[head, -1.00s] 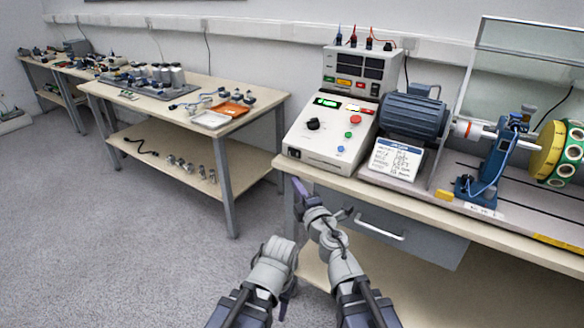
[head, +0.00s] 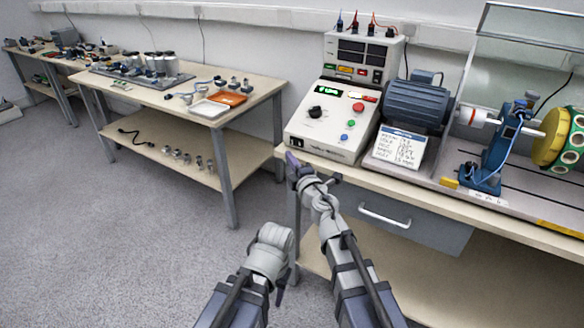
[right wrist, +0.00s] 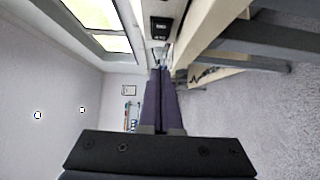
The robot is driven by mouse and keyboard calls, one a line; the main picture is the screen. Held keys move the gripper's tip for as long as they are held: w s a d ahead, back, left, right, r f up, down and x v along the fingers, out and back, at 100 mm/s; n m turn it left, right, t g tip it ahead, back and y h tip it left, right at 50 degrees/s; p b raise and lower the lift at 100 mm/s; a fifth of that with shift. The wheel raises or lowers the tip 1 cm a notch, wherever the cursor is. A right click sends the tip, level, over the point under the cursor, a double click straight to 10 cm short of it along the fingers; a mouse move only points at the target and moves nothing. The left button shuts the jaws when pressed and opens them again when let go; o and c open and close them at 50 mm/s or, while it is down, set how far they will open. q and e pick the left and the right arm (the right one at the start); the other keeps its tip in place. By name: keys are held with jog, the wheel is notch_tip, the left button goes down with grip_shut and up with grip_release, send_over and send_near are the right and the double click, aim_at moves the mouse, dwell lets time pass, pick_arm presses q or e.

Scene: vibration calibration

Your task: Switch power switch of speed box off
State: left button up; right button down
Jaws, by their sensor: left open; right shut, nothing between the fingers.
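The speed box (head: 318,136) is a white sloped console at the left end of the near bench, with a lit green display (head: 328,92), a black knob, and red, green and blue buttons. Its black power switch (head: 297,141) is on the low front face near the left corner. The switch also shows in the right wrist view (right wrist: 160,27), just beyond the fingertips. My right gripper (head: 292,160) is shut and empty, just below and in front of the switch; its purple fingers (right wrist: 160,72) point at it. Contact cannot be told. My left gripper (head: 281,290) hangs low over the floor, its fingers mostly hidden.
A blue motor (head: 415,104) and a label card (head: 399,147) are right of the speed box. The bench edge and a drawer (head: 390,212) lie beside my right arm. A second table (head: 150,96) with trays stands to the left. The floor between is clear.

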aim_at(290, 143)
jog(key=w, duration=0.4)
jog(key=shift+w+d, duration=0.3)
jog(key=shift+w, duration=0.05)
jog(key=shift+w+d, duration=0.25)
pick_arm(q)
jog(key=shift+w, duration=0.5)
pick_arm(e)
jog(key=shift+a, duration=0.1)
jog(key=shift+w, duration=0.4)
jog(key=shift+s, duration=0.1)
